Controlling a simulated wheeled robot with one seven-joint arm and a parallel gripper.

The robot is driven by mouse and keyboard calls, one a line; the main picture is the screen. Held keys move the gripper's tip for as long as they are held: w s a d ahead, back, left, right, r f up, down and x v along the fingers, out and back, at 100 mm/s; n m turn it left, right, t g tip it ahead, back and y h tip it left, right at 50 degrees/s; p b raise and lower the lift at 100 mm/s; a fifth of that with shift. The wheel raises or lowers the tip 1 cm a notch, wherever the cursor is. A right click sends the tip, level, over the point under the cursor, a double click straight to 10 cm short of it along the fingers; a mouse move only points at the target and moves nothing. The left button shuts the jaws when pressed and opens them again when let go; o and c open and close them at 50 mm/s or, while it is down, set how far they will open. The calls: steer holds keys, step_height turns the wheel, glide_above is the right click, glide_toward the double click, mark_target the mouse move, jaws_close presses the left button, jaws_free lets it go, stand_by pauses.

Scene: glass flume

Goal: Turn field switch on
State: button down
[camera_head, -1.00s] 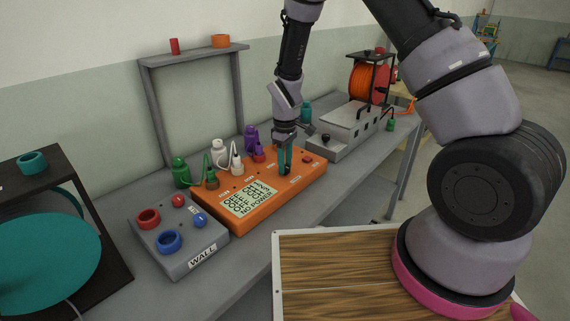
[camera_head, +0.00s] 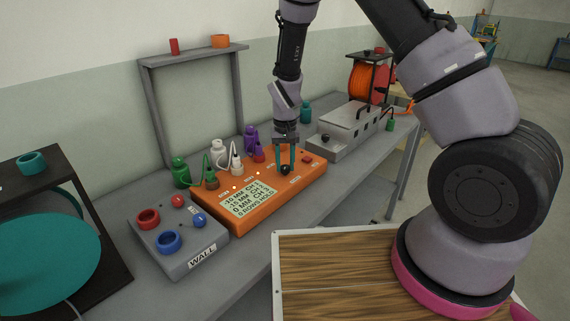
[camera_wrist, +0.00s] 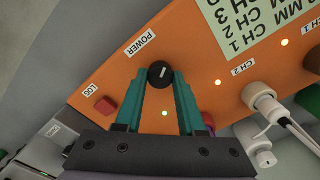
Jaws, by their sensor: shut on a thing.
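The orange box (camera_head: 262,200) on the bench has a lit display (camera_head: 243,203) with millimetre readings for its channels and "0 ROWS HOLD". A black round knob (camera_head: 285,171) sits on its top, marked POWER in the wrist view, where the knob (camera_wrist: 160,74) shows a white mark. No label reading "field" is legible. My gripper (camera_head: 285,165) points down at the box, and its teal fingers are shut on the knob, one on each side. In the wrist view my gripper (camera_wrist: 160,84) holds the knob between its fingertips. Small lights (camera_wrist: 218,82) glow on the box.
A red LOG button (camera_wrist: 105,105) lies beside the knob. White and purple plugs (camera_head: 236,164) with cables stand along the box's back edge. A grey WALL box (camera_head: 180,245) is at left. A grey unit with an orange reel (camera_head: 364,82) stands behind at right.

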mark_target(285, 166)
steer(key=m, duration=0.6)
steer(key=shift+m, duration=0.3)
stand_by(0.4)
steer(key=c, duration=0.5)
jaws_free()
step_height(285, 166, up, 11)
steer(key=shift+f, duration=0.1)
